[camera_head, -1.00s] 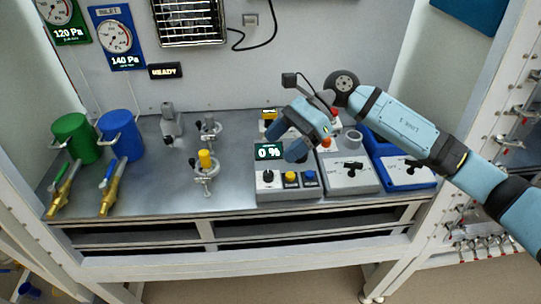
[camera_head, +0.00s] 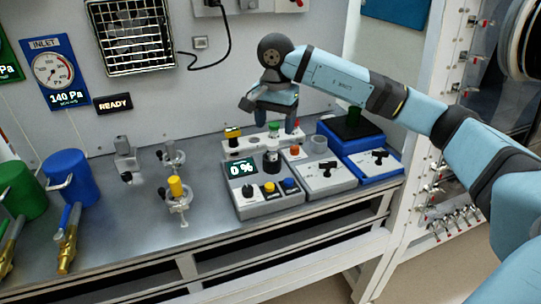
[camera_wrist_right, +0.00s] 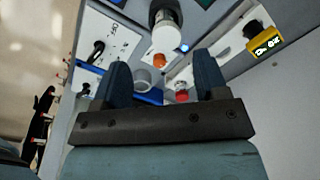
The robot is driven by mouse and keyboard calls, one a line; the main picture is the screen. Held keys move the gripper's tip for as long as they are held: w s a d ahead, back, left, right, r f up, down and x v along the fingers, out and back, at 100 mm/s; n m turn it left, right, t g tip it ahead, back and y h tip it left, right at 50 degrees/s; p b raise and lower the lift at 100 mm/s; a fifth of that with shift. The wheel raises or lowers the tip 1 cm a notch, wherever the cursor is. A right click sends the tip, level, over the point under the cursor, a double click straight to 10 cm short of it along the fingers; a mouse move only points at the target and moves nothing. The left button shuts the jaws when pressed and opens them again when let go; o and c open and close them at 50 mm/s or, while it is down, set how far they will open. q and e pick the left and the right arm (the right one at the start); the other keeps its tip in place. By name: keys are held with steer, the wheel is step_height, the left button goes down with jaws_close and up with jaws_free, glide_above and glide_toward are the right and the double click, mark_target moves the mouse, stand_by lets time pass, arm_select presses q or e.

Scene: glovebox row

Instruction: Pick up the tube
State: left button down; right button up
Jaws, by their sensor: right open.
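My right gripper (camera_head: 270,114) is open above the back of the bench, behind the 0 % control box. Its two dark fingers stand apart in the right wrist view (camera_wrist_right: 162,65), with nothing held between them. Below the fingers in the head view is a small green-topped piece (camera_head: 273,127), by a white block (camera_head: 240,144). A dark cylinder with a pale end (camera_wrist_right: 165,30) shows beyond the fingertips in the wrist view. I cannot tell which small piece is the tube. My left gripper is not in view.
The 0 % control box (camera_head: 265,203), a grey lever box (camera_head: 327,182) and a blue box (camera_head: 385,166) stand close together at the right. A blue canister (camera_head: 70,175) stands further left.

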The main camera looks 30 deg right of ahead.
mark_target(272, 143)
steer(key=f, duration=0.8)
steer(key=shift+w+a+f, duration=0.15)
steer(key=shift+w+f, duration=0.05)
steer(key=shift+w, duration=0.15)
steer(key=c, duration=1.1)
steer(key=shift+r, duration=0.1)
